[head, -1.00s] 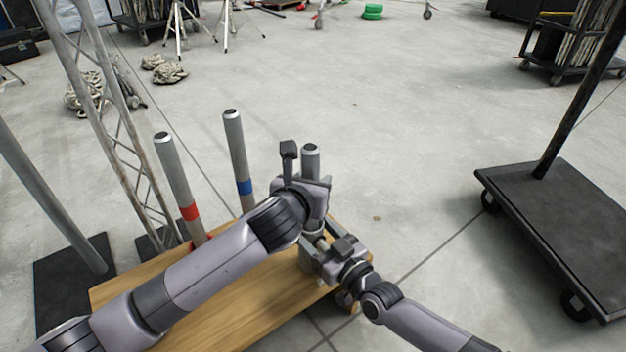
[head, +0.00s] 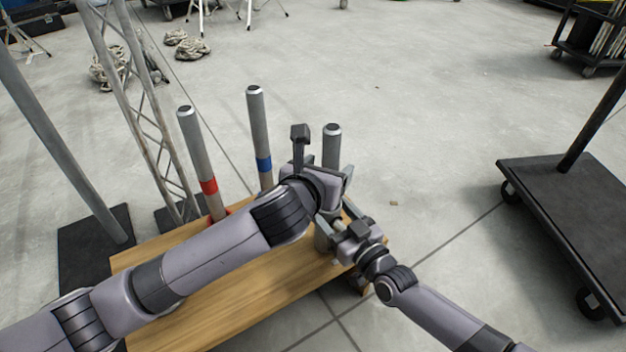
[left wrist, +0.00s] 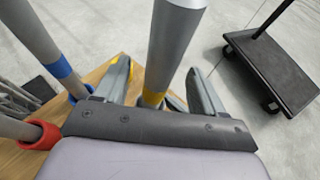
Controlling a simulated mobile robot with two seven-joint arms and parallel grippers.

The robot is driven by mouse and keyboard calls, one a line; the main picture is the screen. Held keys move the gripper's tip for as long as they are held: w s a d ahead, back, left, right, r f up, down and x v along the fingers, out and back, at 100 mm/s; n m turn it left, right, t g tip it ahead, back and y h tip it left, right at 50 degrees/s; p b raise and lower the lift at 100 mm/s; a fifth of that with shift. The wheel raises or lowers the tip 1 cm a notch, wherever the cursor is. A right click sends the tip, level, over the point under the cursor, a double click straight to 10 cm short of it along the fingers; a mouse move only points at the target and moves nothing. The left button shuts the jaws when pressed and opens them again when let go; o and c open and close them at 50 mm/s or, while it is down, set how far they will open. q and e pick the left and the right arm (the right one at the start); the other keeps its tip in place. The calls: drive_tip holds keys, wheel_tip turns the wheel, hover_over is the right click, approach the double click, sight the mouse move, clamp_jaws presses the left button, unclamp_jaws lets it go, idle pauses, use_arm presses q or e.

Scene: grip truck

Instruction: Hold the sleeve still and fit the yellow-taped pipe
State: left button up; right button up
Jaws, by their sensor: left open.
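The yellow-taped pipe (left wrist: 170,45) is a grey pipe standing roughly upright; its yellow band (left wrist: 152,98) shows low down in the left wrist view. Its top also shows in the head view (head: 331,146). My left gripper (left wrist: 163,85) is open, with one finger on each side of the pipe near the band. In the head view the left gripper (head: 335,184) covers the pipe's lower part. A grey sleeve (head: 323,238) stands at the bench's right end, partly hidden. The pipe's lower end is hidden.
The wooden bench (head: 225,300) also carries a red-banded pipe (head: 196,150) and a blue-banded pipe (head: 257,125), left of my left gripper. A truss (head: 145,100) stands behind at left. A black platform cart (head: 570,200) stands at right, with open floor between.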

use_arm(q)
drive_tip(key=v, duration=0.8)
drive_tip(key=shift+w, duration=0.1)
use_arm(e)
drive_tip(key=o, duration=1.6)
